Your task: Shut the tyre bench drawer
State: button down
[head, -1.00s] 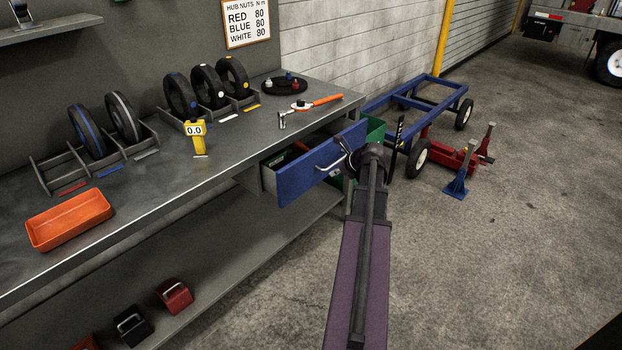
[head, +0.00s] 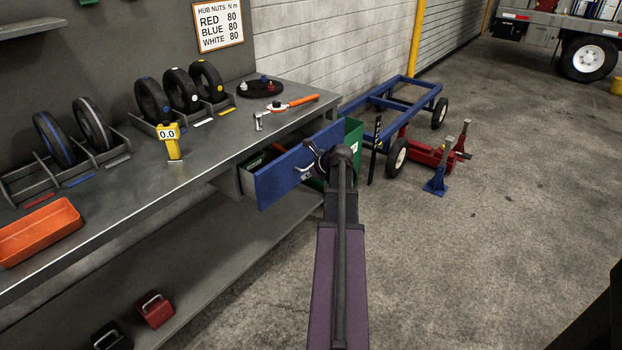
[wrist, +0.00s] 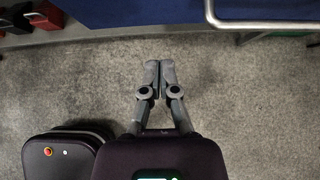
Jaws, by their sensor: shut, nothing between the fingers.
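The tyre bench drawer (head: 274,182) has a blue front and a grey side, and stands open, pulled out from under the bench top. Its silver bar handle (head: 304,173) is partly hidden by my wrist. In the wrist view the blue drawer front (wrist: 140,12) crosses the top, with the handle (wrist: 245,24) at the upper right. My gripper (wrist: 158,64) is shut and empty, with its fingertips over bare floor in the picture, below and left of the handle. In the head view my gripper (head: 314,152) is near the drawer's right half, mostly hidden. I cannot tell how wide the gap is.
The grey bench (head: 215,150) carries wheels in racks, a yellow gauge (head: 172,142), an orange tray (head: 38,232) and a torque wrench (head: 290,104). A green bin (head: 353,136) stands just right of the drawer. A blue cart (head: 400,90) is beyond.

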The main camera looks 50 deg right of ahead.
aim_at(285, 179)
jog(key=shift+w+f+b, duration=0.55)
jog(key=shift+w+f, duration=0.1)
jog(key=shift+w, duration=0.65)
jog(key=shift+w+f+b, duration=0.55)
jog(key=shift+w+f, duration=0.05)
jog(key=shift+w, duration=0.75)
jog(key=shift+w+f+b, duration=0.55)
jog(key=shift+w+f, duration=0.1)
jog(key=shift+w, duration=0.65)
jog(key=w, duration=0.9)
jog(key=shift+w, duration=0.2)
jog(key=shift+w+a, duration=0.15)
jog(key=shift+w, duration=0.3)
